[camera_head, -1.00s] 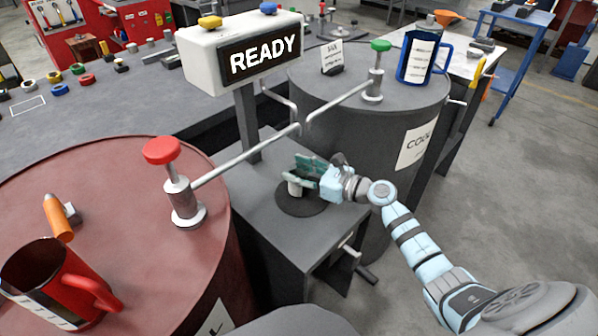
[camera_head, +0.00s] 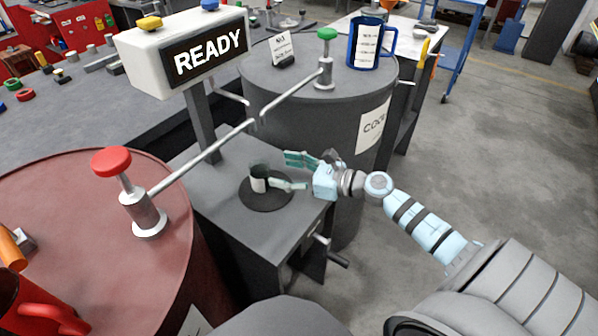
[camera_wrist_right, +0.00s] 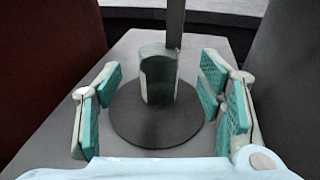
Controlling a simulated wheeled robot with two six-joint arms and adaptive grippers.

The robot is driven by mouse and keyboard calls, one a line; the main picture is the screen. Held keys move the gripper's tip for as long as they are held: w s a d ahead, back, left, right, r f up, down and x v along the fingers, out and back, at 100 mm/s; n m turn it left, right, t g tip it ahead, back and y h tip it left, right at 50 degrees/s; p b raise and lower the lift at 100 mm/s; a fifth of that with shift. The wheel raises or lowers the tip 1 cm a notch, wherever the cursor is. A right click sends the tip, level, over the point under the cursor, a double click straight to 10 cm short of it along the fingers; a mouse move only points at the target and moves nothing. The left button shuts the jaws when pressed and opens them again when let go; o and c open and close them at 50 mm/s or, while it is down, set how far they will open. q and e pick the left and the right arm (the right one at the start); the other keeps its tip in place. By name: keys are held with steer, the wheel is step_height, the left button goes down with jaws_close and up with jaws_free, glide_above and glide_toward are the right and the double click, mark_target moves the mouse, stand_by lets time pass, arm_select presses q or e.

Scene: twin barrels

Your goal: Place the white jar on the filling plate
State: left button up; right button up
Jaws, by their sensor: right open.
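The white jar (camera_head: 259,178), with a dark upper part, stands upright on the round dark filling plate (camera_head: 264,205), left of the plate's middle in the head view. In the right wrist view the jar (camera_wrist_right: 158,78) stands toward the far part of the plate (camera_wrist_right: 150,132). My right gripper (camera_head: 285,171) is open, its fingers pointing at the jar from the right. In the wrist view its teal pads are spread to either side, with clear gaps to the jar. The lower finger reaches over the plate's right edge. My left gripper is not in view.
A red barrel (camera_head: 75,235) stands at left and a dark grey barrel (camera_head: 280,92) at the back, each with a tap and spout. A READY sign box (camera_head: 185,48) rises on a post behind the plate. A blue mug (camera_head: 364,48) sits on the grey barrel.

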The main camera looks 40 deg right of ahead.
steer(key=v, duration=0.4)
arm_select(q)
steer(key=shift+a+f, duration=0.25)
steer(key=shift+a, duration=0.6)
arm_select(e)
steer(key=shift+s, duration=0.15)
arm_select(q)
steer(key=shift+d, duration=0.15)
